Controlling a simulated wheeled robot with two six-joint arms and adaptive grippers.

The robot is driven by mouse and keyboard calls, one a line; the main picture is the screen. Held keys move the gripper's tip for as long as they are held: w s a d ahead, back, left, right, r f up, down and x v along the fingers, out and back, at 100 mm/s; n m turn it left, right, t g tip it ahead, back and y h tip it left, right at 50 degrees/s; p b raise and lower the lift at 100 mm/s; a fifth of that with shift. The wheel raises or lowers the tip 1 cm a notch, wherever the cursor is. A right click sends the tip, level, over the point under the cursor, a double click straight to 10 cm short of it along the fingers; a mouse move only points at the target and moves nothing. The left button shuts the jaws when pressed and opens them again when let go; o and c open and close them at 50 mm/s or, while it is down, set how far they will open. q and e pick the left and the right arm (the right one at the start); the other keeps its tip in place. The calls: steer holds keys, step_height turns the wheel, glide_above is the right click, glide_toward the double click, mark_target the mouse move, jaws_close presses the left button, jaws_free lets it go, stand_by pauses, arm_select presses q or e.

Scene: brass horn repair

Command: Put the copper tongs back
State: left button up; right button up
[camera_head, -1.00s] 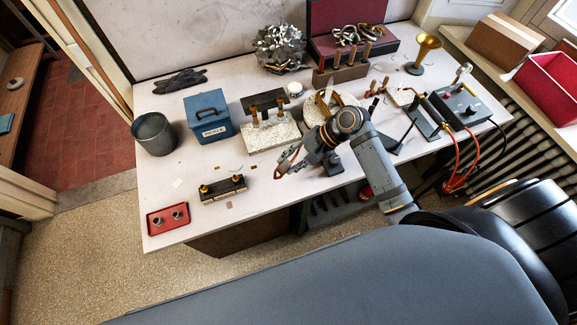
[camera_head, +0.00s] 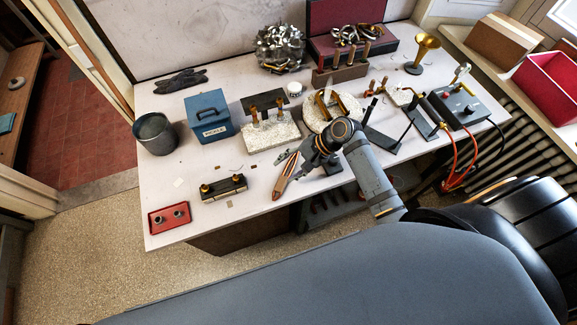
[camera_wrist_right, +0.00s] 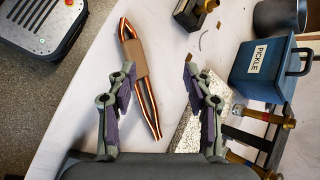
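The copper tongs (camera_head: 284,180) show near the front edge of the white table, in line with my right gripper (camera_head: 297,164). In the right wrist view the tongs (camera_wrist_right: 137,62) are long copper rods with a brown band around the middle. They appear to lie on the table top, slanting between the fingers in the picture. My right gripper (camera_wrist_right: 158,67) is open, with its two fingers wide apart on either side of the tongs. I see no finger contact with them. My left gripper is in neither view.
The blue PICKLE box (camera_head: 209,117) and a grey pot (camera_head: 154,134) stand to the left. A black block with brass knobs (camera_head: 223,187) and a red tray (camera_head: 169,218) are near the front edge. A pale block (camera_head: 270,138) stands behind the tongs.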

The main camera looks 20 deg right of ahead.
steer(key=b+v, duration=0.1)
steer(key=v, duration=1.1)
steer(key=shift+r, duration=0.1)
